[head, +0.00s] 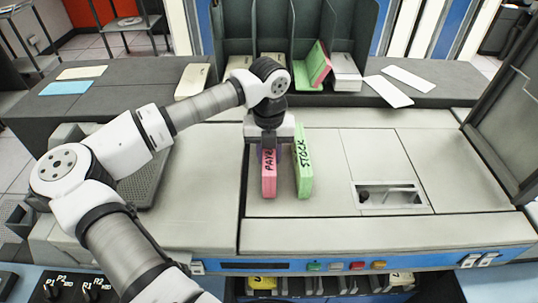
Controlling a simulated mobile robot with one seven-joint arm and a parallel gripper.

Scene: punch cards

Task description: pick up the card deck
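A pink card deck (269,182) with black lettering starting "PAY" stands on the pale machine top in the head view. A green card deck (304,172) marked "STOCK" stands just to its right, slightly tilted, with a small gap between them. My gripper (268,145) points down at the upper end of the pink deck and covers part of its top and lettering. The fingers are small and partly hidden, so I cannot tell whether they close on the deck or only stand around it. The green deck is clear of the gripper.
Behind stands a dark rack (238,28) with card decks, including a tilted pink and green one (317,65). Loose white cards (408,79) lie at right. A recessed slot (390,195) and coloured buttons (336,267) are at the front. The right machine top is clear.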

